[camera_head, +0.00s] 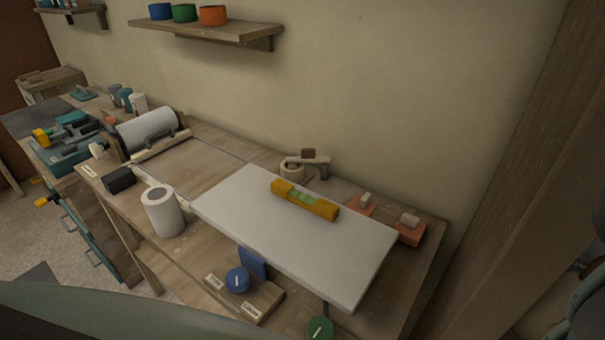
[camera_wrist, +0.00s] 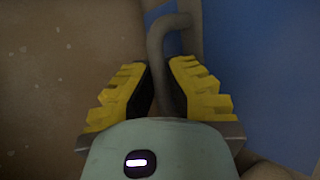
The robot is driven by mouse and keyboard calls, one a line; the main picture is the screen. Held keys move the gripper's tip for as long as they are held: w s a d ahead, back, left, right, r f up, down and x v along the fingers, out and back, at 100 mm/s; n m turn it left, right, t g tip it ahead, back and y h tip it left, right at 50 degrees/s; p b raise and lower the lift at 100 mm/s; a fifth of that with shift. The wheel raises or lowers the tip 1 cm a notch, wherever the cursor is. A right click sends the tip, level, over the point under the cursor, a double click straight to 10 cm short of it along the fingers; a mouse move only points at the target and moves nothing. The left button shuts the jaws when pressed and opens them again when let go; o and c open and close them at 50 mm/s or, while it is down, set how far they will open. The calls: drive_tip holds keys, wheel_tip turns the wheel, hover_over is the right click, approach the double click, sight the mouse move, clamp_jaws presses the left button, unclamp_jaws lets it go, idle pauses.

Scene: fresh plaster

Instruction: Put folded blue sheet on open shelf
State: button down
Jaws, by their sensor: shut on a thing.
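In the wrist view my gripper (camera_wrist: 160,80) has its yellow ridged fingers closed around a grey-brown curved bar (camera_wrist: 168,45). The bar bends to the right at its top; what it belongs to is not clear. A flat blue surface (camera_wrist: 260,70) fills the right side of that view, beside the fingers; I cannot tell whether it is the folded blue sheet. No folded blue sheet is plain in the head view. A wooden wall shelf (camera_head: 215,32) there holds blue, green and orange round containers. My gripper is out of the head view.
A workbench (camera_head: 205,162) runs along the wall. A white board (camera_head: 240,205) with a yellow level (camera_head: 305,200) on it covers its right part. A white roll (camera_head: 162,211) stands at the front edge. A small blue panel (camera_head: 252,262) and blue knob (camera_head: 237,280) are below.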

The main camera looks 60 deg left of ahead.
drive_tip(key=shift+f+p, duration=0.35)
drive_tip(key=shift+f, duration=1.6)
drive_tip(key=shift+f, duration=0.1)
drive_tip(key=c, duration=1.1)
unclamp_jaws()
drive_tip(key=shift+c, duration=0.2)
drive_tip(key=shift+v, duration=0.75)
drive_tip(key=p+v, duration=0.2)
drive_tip(key=v, duration=0.4)
drive_tip(key=shift+w+d+r+p, duration=0.1)
drive_tip(key=shift+r+p, duration=0.2)
drive_tip(key=p+v, duration=0.2)
drive_tip(key=p, duration=0.1)
drive_tip(key=shift+p, duration=0.35)
drive_tip(key=shift+p+v, duration=1.25)
drive_tip(key=shift+p, duration=0.15)
drive_tip(key=shift+f, duration=0.2)
